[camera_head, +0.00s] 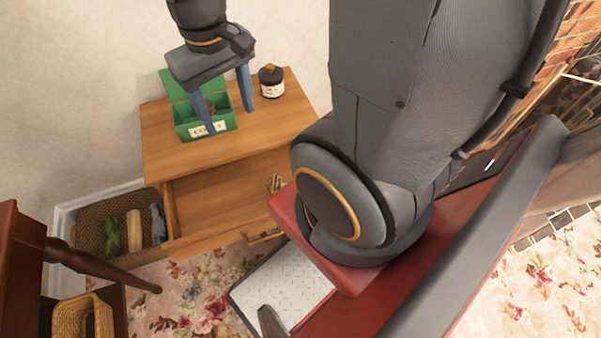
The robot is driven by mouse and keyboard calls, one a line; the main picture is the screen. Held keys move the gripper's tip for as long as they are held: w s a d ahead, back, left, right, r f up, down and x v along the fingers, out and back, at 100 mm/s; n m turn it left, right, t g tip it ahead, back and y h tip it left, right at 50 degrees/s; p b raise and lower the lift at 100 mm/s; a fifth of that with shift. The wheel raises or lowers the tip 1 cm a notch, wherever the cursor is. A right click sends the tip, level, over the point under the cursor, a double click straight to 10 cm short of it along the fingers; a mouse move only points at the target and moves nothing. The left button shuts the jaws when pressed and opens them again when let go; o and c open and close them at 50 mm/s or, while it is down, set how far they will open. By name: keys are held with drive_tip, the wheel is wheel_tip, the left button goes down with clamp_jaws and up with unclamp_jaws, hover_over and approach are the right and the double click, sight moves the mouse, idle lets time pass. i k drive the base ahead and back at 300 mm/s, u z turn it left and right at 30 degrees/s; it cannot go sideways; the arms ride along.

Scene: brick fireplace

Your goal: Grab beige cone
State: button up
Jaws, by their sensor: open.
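A small beige object (276,183) lies at the right end of the open drawer (215,200) of the wooden cabinet; it may be the beige cone, but it is too small to tell. A green box (188,128) with an open lid and a white label stands on the cabinet top. A brown, cone-like thing (211,108) shows inside it, partly hidden by a finger. My gripper (230,121) is open and empty, with its two blue fingers pointing down over the right part of the box. It is above and left of the beige object, apart from it.
A dark jar (271,82) stands on the cabinet top (160,150), right of my gripper. A wicker basket (92,212) with green, beige and grey things sits on the floor at left. A dark wooden chair-like piece (110,268) stands at lower left. The drawer's middle is bare.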

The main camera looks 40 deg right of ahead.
sight(275, 183)
drive_tip(key=z, duration=1.75)
drive_tip(key=k, duration=1.25)
drive_tip(key=u, duration=1.45)
drive_tip(key=i, duration=0.5)
drive_tip(key=u, duration=0.05)
